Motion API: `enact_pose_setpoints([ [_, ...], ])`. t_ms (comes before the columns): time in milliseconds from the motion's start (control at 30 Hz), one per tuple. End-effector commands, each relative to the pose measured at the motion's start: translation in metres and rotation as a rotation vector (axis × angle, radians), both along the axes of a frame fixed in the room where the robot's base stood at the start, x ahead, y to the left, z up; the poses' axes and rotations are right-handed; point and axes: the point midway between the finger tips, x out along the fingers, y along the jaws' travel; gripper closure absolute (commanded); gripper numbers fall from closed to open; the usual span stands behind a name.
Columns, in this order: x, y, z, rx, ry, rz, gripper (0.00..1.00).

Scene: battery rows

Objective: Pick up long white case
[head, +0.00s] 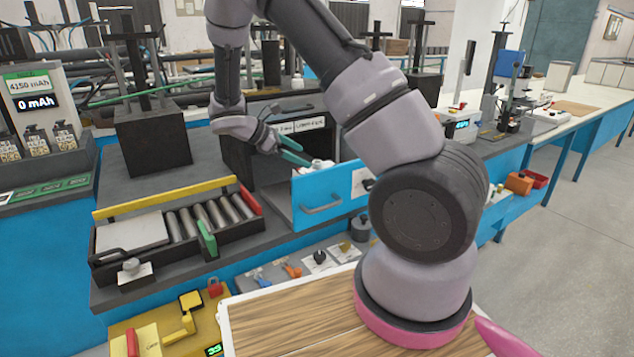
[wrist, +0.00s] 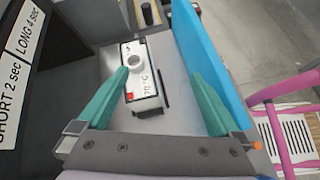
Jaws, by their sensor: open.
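A white case (wrist: 144,92) with a round grey knob or ring on top, a red square and a "70 °C" mark sits on the light floor of the open blue drawer (wrist: 201,50). White parts of it (head: 318,167) show in the head view behind the drawer front. I see no mark that names it as the long one. My gripper (head: 299,152) is open above the drawer. In the wrist view my gripper (wrist: 160,78) has its left green finger close beside the case, partly overlapping it in the picture, and its right finger near the blue wall.
A dark box with a "LONG 4 sec" sign (wrist: 30,32) stands left of the drawer in the wrist view. A black tray (head: 245,230) with several metal cylinders lies on the bench at left. A wooden surface (head: 290,325) is in front.

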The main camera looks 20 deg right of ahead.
Motion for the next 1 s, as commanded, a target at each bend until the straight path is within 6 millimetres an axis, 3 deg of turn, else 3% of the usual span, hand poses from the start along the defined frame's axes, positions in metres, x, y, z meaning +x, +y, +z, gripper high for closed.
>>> enact_pose_setpoints([
  [33, 0.007, 0.004, -0.016, -0.058, 0.044, 0.057, 0.00],
  [133, 0.020, 0.010, -0.035, -0.150, 0.109, 0.153, 0.00],
  [367, 0.033, 0.012, -0.055, -0.243, 0.175, 0.246, 0.00],
  [700, 0.042, -0.030, -0.073, -0.246, 0.177, 0.247, 0.00],
  [1000, 0.049, -0.056, -0.082, -0.244, 0.176, 0.246, 0.00],
])
